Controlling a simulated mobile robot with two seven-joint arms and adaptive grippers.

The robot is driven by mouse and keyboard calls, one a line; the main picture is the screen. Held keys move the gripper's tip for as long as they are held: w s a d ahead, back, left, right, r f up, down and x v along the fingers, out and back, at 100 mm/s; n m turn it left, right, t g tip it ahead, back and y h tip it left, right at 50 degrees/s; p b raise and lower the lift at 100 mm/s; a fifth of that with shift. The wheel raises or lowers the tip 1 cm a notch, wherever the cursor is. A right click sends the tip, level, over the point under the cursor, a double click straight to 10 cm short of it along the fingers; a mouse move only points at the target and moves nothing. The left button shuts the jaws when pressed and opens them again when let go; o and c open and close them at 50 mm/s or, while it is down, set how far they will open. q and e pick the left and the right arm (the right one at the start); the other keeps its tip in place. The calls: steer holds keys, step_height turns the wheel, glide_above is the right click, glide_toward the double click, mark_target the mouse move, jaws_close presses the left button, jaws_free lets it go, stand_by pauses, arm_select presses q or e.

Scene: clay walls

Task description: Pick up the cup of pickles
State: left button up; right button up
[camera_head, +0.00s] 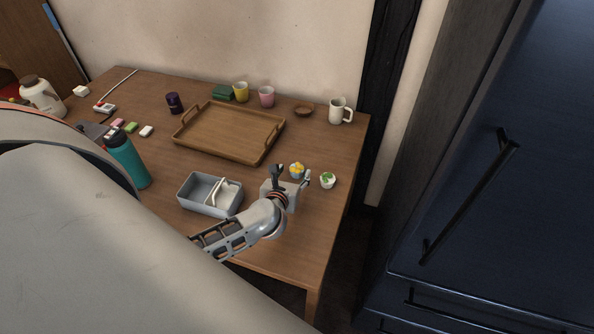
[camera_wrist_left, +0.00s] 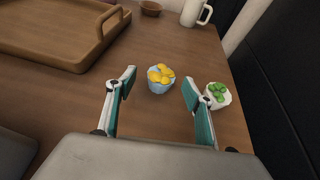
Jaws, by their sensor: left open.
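A small white cup with green pieces that look like pickles (camera_head: 328,180) stands upright near the table's right edge. In the left wrist view this white cup (camera_wrist_left: 219,97) is just outside the right finger; I cannot tell whether they touch. A light blue cup with yellow pieces (camera_head: 297,171) stands to its left. In the left wrist view the blue cup (camera_wrist_left: 160,82) shows between and beyond the fingers. My left gripper (camera_head: 291,178) is open and empty, pointing toward the table's back; its fingertips also show in the left wrist view (camera_wrist_left: 158,79). My right gripper is not in view.
A wooden tray (camera_head: 222,153) lies behind and left. A grey bin (camera_head: 187,199) with a white item stands left of the gripper. A white mug (camera_head: 337,112), brown bowl (camera_head: 304,109) and teal bottle (camera_head: 127,160) stand farther off. Dark blue cabinets (camera_head: 470,200) stand right.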

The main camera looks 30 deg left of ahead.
mark_target(297, 169)
arm_select(q)
steer(key=x, duration=0.4)
steer(key=shift+w+d, duration=0.15)
steer(key=c, duration=1)
